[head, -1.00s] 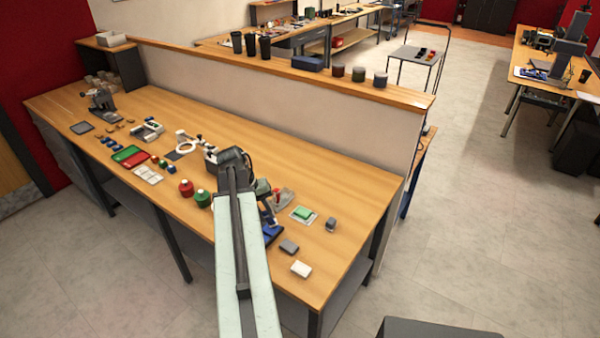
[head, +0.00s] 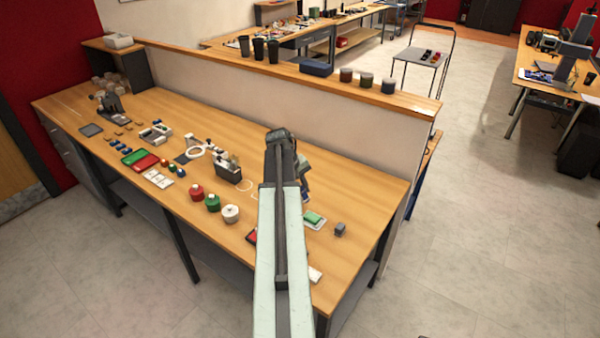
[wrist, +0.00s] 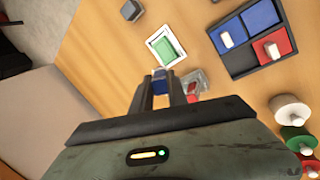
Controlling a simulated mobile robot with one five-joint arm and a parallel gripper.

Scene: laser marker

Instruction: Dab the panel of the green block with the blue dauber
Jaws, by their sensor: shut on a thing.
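The green block (wrist: 168,47) lies in a pale square tray (wrist: 153,40) on the bench. In the head view the green block (head: 314,217) is just right of my arm, with part of its tray showing. My gripper (wrist: 163,88) is shut on the blue dauber (wrist: 159,84), whose blue part shows between the fingers. In the wrist view the dauber appears just below the green block, but its height above the bench is hard to tell. In the head view my gripper (head: 304,190) is above and slightly left of the block; its fingertips are unclear.
A dark tray (wrist: 240,74) with blue and red pads lies right of the block in the wrist view. A small grey block (head: 340,229) stands beside the green one. Red, green and white bottles (head: 230,213) stand left of my arm. A low wall backs the bench.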

